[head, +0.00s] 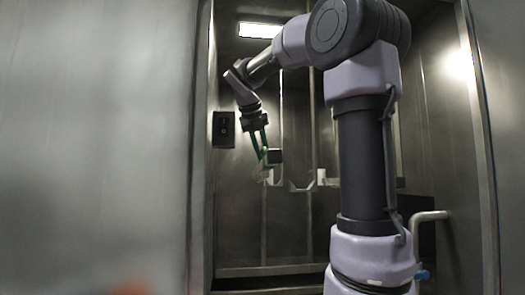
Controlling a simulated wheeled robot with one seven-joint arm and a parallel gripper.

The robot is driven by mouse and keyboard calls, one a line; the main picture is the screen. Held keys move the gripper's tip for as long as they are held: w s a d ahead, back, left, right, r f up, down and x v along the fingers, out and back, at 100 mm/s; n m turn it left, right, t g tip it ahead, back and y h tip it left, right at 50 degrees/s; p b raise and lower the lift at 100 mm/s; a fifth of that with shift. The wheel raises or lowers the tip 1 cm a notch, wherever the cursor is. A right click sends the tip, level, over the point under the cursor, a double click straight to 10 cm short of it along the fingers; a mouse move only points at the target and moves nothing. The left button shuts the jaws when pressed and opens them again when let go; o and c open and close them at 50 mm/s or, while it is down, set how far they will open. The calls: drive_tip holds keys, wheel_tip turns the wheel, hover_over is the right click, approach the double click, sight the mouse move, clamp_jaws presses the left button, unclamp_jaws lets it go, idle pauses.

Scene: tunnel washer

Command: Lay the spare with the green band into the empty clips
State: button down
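My gripper (263,152) hangs at the end of my arm inside the steel chamber, pointing down. Green shows along its fingers. A small dark block (275,156) shows right beside the fingertips; I cannot tell whether it is held or behind them. A pale piece (263,176) shows just below the fingertips. I cannot make out for sure which of these is the spare with the green band. Pale, bracket-like clips (301,187) show right of and below my gripper, along the back. Whether a clip is empty is too small to tell, and my arm hides part of this row.
A steel door frame (202,150) bounds the opening on the left, with a blurred panel before it. A black box (223,129) is on the wall left of my gripper. A bent pipe (430,216) stands at right. A lamp (259,30) glows above. The lower chamber looks clear.

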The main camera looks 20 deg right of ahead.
drive_tip(key=shift+w+d+r, duration=0.1)
drive_tip(key=shift+w+d, duration=0.15)
drive_tip(key=shift+w, duration=0.75)
drive_tip(key=shift+w+d+f, duration=0.1)
drive_tip(key=shift+w+d, duration=0.2)
drive_tip(key=shift+w, duration=0.7)
drive_tip(key=shift+w+d+r, duration=0.1)
drive_tip(key=shift+w+d, duration=0.15)
drive_tip(key=shift+w, duration=0.75)
drive_tip(key=shift+w+d, duration=0.25)
drive_tip(key=shift+w, duration=0.45)
drive_tip(key=shift+w+d, duration=0.25)
drive_tip(key=shift+w, duration=0.45)
drive_tip(key=shift+s+d, duration=1.5)
drive_tip(key=shift+d, duration=3.35)
drive_tip(key=shift+f, duration=2.35)
drive_tip(key=shift+a, duration=0.1)
drive_tip(key=c, duration=0.7)
unclamp_jaws()
drive_tip(key=shift+f, duration=0.1)
